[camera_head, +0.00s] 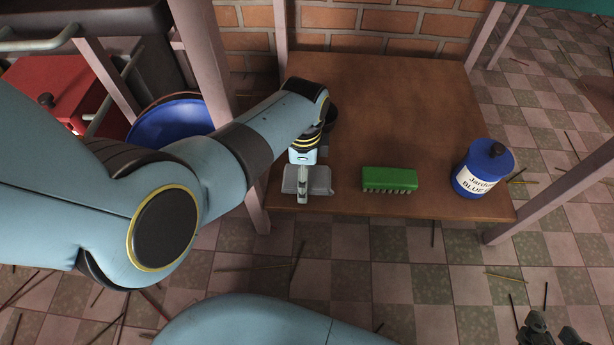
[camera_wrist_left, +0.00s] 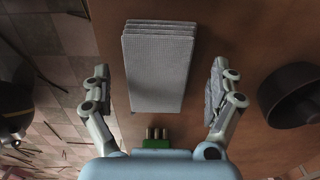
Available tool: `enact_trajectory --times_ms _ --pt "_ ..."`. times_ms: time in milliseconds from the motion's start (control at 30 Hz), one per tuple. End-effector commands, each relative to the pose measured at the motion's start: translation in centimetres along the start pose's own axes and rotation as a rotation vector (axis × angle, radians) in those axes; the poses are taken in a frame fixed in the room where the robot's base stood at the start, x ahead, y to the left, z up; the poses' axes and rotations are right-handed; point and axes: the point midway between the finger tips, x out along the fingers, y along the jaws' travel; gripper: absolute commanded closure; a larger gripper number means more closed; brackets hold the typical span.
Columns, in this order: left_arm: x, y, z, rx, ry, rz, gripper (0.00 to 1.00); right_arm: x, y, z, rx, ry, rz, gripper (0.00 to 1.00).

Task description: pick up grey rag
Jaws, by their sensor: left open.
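The grey rag (camera_head: 321,181) lies folded on the brown table near its front left edge. In the left wrist view the rag (camera_wrist_left: 157,70) shows as a folded stack of layers. My left gripper (camera_head: 303,192) is above the rag and partly hides it in the head view. In the left wrist view my left gripper (camera_wrist_left: 160,88) is open, with one finger on each side of the rag and a gap to both. My right gripper (camera_head: 552,332) is at the bottom right corner, cut off by the frame, with its fingertips apart and nothing between them.
A green brush (camera_head: 389,179) lies right of the rag on the table (camera_head: 400,110). A blue labelled jar (camera_head: 480,170) stands at the table's right edge. A dark bowl (camera_wrist_left: 292,95) is beside the rag. A blue basin (camera_head: 170,122) is left of the table.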

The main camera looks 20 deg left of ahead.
Motion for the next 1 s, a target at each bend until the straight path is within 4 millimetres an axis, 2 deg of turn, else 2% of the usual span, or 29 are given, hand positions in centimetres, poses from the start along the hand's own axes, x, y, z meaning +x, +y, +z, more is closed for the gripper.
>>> enact_trajectory --times_ms 33,400,500,833,1000 --pt "0.0 0.0 0.0 0.000 0.000 0.000 0.10 0.0 0.0 0.0 0.000 0.000 0.000 0.65" --pt "0.0 0.0 0.0 0.000 0.000 0.000 0.59 0.0 0.0 0.0 0.000 -0.001 0.000 0.65" --pt "0.0 0.0 0.0 0.000 0.000 0.000 0.69 0.0 0.0 0.0 0.000 -0.001 0.000 0.65" --pt "-0.2 0.0 0.0 0.000 0.000 0.000 0.69 -0.1 0.0 -0.1 0.001 -0.009 0.000 0.65" --pt "-1.1 -0.1 0.0 0.000 0.001 -0.003 0.69 -0.1 0.2 -1.0 0.003 -0.059 0.000 0.65"
